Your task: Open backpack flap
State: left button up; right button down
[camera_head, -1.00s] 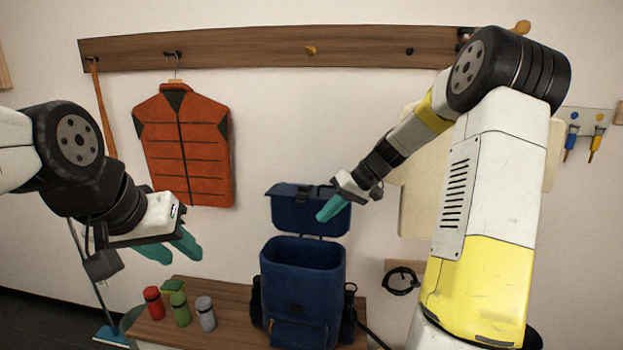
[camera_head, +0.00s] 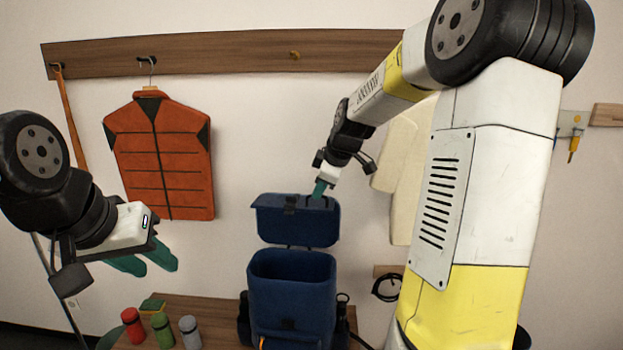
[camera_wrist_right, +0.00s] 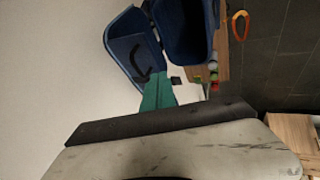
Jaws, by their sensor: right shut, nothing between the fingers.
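A blue backpack (camera_head: 290,293) stands on the wooden bench with its main compartment open at the top. Its flap (camera_head: 297,225) stands upright behind the opening, raised away from it, with a dark buckle near its top edge. My right gripper (camera_head: 319,189) is shut and empty, at the top edge of the flap; I cannot tell whether it touches. In the right wrist view, the shut teal fingers (camera_wrist_right: 158,92) point at the flap (camera_wrist_right: 135,50), beside the open backpack (camera_wrist_right: 187,30). My left gripper (camera_head: 150,262) is open and empty in the air, left of the backpack.
Red (camera_head: 133,325), green (camera_head: 162,330) and grey (camera_head: 190,331) bottles stand on the bench (camera_head: 217,308) left of the backpack. An orange vest (camera_head: 160,155) hangs on the wall rail (camera_head: 220,53). A cream cloth (camera_head: 405,170) hangs behind my right arm.

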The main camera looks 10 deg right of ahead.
jog(key=w, duration=0.1)
jog(key=w+f, duration=0.1)
jog(key=w, duration=0.1)
jog(key=w+d+f, duration=0.1)
jog(key=shift+w+d+f, duration=0.1)
jog(key=shift+w+f, duration=0.1)
